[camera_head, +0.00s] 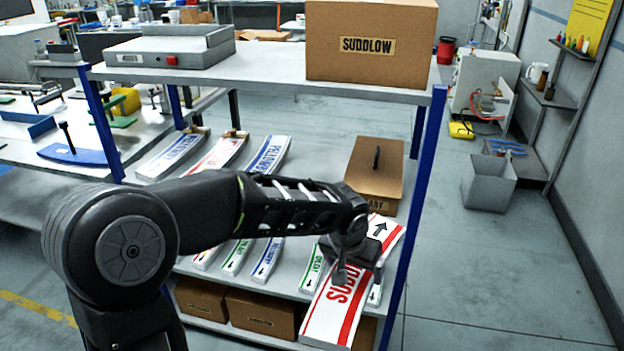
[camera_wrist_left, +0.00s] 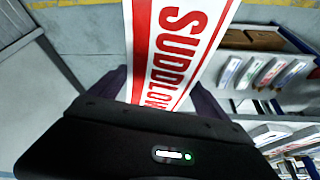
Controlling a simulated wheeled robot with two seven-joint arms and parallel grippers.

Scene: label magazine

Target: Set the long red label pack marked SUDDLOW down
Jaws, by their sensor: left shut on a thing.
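The long label pack marked SUDDLOW (camera_head: 333,309) is white with red bands and red letters. My left gripper (camera_head: 352,262) is shut on it near its middle, at the right end of the shelf unit. The pack slants, its near end toward the bottom of the head view and its far end, with a black arrow, toward the upper right. In the left wrist view the pack (camera_wrist_left: 180,45) runs up from between the dark fingers (camera_wrist_left: 155,92). I cannot tell whether the pack touches the shelf below. My right gripper is not in view.
Several label packs, such as a blue-lettered one (camera_head: 268,155), lie on the middle shelf (camera_head: 318,150). A brown box (camera_head: 372,170) stands behind the held pack. A large box marked SUDDLOW (camera_head: 372,48) is on top. A blue post (camera_head: 424,170) stands close right. Brown boxes (camera_head: 262,312) sit below.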

